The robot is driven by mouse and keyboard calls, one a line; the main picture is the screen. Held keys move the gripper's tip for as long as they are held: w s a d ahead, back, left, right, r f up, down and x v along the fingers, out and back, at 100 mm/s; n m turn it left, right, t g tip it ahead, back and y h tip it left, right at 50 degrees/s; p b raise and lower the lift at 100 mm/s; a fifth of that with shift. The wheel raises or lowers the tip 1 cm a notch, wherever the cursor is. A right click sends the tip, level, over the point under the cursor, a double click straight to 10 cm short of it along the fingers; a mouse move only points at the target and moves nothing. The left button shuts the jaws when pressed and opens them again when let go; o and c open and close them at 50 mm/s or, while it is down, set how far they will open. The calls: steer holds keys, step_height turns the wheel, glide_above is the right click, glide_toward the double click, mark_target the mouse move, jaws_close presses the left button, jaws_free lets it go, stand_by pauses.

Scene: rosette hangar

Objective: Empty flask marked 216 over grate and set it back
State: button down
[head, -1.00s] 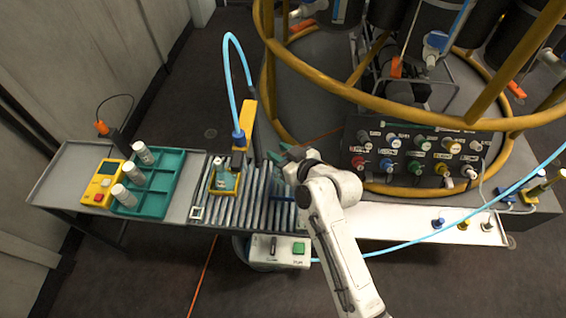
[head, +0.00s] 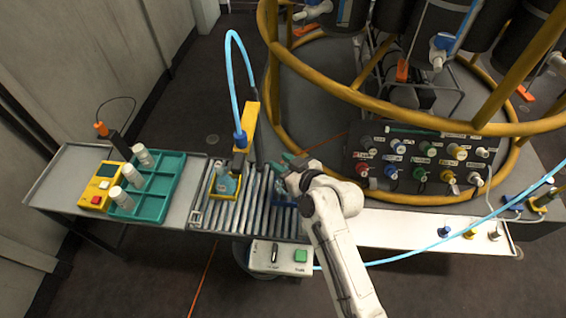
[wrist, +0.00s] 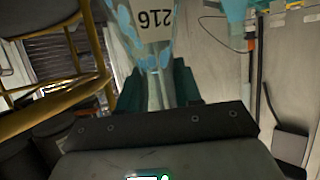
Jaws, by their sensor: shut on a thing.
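The flask marked 216 (wrist: 153,22) is in the wrist view, pale with light blue patches. Its label reads upside down in the picture. My gripper (wrist: 160,88) is shut on the flask's narrow part, with dark teal fingers on both sides. In the head view my gripper (head: 284,163) is over the right part of the roller conveyor (head: 262,205). The held flask cannot be made out clearly there. I cannot clearly make out a grate.
A yellow carrier (head: 222,196) with a pale blue vessel stands on the rollers under a yellow post (head: 246,125) with a blue hose. A teal tray (head: 152,206) with white bottles is at left. A yellow rail (head: 420,112) and a knob panel (head: 420,160) are at right.

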steer(key=shift+f+b, duration=0.45)
steer(key=shift+b, duration=0.05)
stand_by(0.3)
steer(key=shift+f+b, duration=0.85)
steer(key=shift+f+b, duration=0.35)
steer(key=shift+b, duration=0.1)
stand_by(0.3)
steer(key=shift+f+b, duration=0.25)
steer(key=shift+b, duration=0.05)
steer(key=shift+f+b, duration=0.3)
steer(key=shift+b, duration=0.05)
stand_by(0.5)
steer(key=shift+c, duration=0.7)
jaws_free()
